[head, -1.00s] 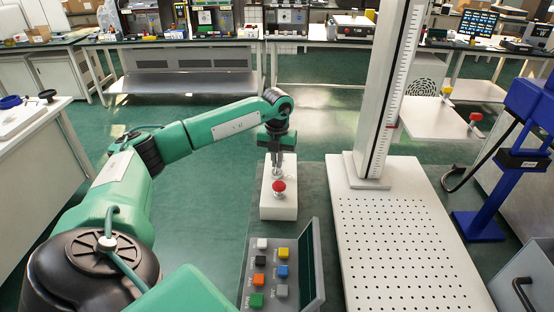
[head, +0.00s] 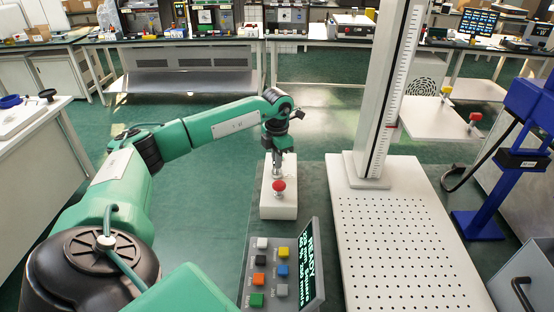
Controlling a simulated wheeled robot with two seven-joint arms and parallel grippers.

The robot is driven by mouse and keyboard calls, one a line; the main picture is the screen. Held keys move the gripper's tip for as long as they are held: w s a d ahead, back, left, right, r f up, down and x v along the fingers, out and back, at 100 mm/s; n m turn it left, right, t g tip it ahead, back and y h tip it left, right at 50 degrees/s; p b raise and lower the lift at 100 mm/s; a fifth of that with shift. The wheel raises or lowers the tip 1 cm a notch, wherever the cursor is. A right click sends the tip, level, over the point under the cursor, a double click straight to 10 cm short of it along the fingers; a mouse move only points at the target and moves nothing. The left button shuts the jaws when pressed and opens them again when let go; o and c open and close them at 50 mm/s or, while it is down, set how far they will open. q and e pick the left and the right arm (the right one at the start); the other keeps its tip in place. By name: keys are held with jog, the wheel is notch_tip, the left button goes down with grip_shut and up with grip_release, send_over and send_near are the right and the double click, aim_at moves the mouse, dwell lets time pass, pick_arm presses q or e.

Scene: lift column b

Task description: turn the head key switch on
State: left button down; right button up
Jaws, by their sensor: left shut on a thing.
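The white switch box (head: 278,205) stands in the middle of the view, with a red mushroom button (head: 279,188) on its near part. My left gripper (head: 277,170) points down over the far part of the box, behind the red button. It is shut on the head key switch (head: 277,175), which is mostly hidden by the fingers. My right gripper is out of view.
A white perforated plate (head: 405,240) with a tall scaled column (head: 392,90) stands to the right of the box. A blue stand (head: 478,226) is at far right. Benches with equipment line the back. Green floor is clear left of the box.

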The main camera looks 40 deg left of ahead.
pick_arm(q)
jog(key=shift+r+m, duration=0.1)
jog(key=shift+m, duration=0.3)
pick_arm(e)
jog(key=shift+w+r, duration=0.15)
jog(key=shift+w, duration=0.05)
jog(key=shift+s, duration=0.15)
pick_arm(q)
jog(key=c, duration=1.6)
grip_release()
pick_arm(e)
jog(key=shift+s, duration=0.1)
